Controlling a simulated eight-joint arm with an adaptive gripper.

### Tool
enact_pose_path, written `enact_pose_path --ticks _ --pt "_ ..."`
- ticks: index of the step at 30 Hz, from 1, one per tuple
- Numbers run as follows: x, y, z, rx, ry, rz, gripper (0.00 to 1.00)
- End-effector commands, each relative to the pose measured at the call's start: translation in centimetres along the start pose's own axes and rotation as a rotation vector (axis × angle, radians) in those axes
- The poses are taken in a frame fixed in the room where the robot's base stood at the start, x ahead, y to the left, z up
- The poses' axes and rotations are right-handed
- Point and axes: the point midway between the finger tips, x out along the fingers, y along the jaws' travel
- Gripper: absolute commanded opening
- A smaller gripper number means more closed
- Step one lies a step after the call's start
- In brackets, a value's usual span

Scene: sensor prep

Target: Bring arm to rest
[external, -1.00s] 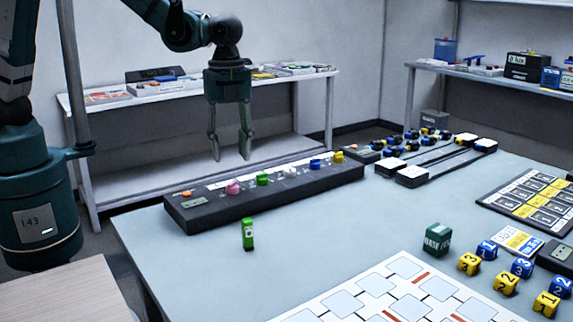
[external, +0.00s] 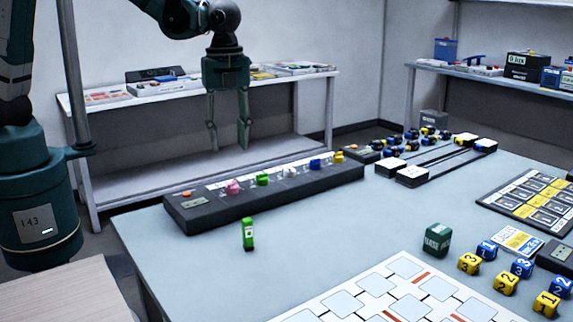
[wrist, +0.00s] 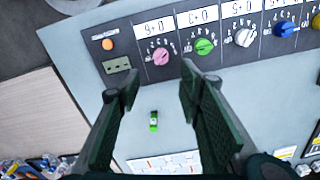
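My gripper (external: 228,136) is open and empty. In the external view it hangs fingers-down above the dark control panel (external: 205,217), apart from it. In the wrist view, its two fingers (wrist: 158,85) show spread, with the panel's pink knob (wrist: 161,57) and green knob (wrist: 204,47) beyond them. A small green block (external: 248,233) stands on the blue-grey table in front of the panel. It also shows between the fingers in the wrist view (wrist: 153,122), below and apart from them.
A dark green cube (external: 438,239) and several yellow and blue cubes (external: 505,283) sit at the right, beside a white board (external: 408,266) with squares. Two shelves (external: 200,90) (external: 480,71) stand behind. The tabletop between the green block and the dark cube is clear.

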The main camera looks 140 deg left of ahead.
Motion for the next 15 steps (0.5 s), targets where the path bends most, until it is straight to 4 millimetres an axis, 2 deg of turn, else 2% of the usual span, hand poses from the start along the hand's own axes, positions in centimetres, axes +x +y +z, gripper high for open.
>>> enact_pose_path --ticks 8,15 --pt "-1.9 3.3 -1.9 -0.011 0.02 -0.029 0.36" --pt "-4.6 8.4 -4.3 -0.034 0.056 -0.071 0.36"
